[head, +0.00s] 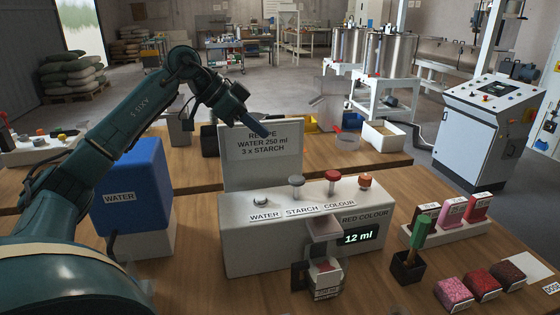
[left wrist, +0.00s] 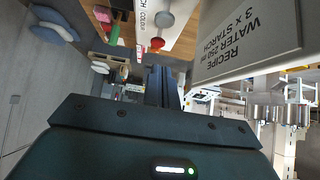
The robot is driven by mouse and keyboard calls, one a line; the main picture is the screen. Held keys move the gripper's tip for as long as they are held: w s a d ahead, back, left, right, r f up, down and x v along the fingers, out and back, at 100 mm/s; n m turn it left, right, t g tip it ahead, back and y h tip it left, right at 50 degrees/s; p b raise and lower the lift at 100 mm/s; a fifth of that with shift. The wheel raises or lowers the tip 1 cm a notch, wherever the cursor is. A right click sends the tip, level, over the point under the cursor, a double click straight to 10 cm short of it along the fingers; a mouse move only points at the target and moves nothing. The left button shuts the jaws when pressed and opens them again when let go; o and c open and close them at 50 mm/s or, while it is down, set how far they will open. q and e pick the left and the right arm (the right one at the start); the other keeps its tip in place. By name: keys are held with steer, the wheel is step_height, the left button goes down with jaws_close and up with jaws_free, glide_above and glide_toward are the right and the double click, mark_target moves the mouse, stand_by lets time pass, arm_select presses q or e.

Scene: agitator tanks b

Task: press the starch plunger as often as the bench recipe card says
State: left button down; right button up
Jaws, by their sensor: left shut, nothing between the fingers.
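The starch plunger (head: 296,182) is a grey knob on a stem behind the STARCH label, on top of the pale dispenser (head: 265,245). The recipe card (head: 262,143) stands upright behind the dispenser and reads WATER 250 ml, 3 x STARCH. It also shows, turned, in the left wrist view (left wrist: 250,35). My left gripper (head: 260,130) is shut and empty. It is above the dispenser, in front of the card's upper part, clear of the starch plunger. In the left wrist view its fingers (left wrist: 160,86) are together. My right gripper is not in view.
Beside the starch plunger are a low water knob (head: 261,200), a red knob (head: 331,176) and an orange-red knob (head: 365,180). A display (head: 360,238) reads 12 ml. A small container (head: 325,275) stands under the spout. A blue water tank (head: 133,185) stands left.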

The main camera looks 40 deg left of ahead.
arm_select(q)
steer(key=shift+d, duration=0.15)
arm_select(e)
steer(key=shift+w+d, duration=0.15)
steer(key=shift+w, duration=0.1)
arm_select(q)
steer(key=p, duration=0.2)
glide_above(300, 178)
steer(key=s+a, duration=0.2)
step_height(300, 178, down, 7)
steer(key=shift+d+r, duration=0.1)
steer(key=shift+d, duration=0.05)
step_height(300, 178, down, 3)
steer(key=shift+r, duration=0.1)
steer(key=shift+f, duration=0.75)
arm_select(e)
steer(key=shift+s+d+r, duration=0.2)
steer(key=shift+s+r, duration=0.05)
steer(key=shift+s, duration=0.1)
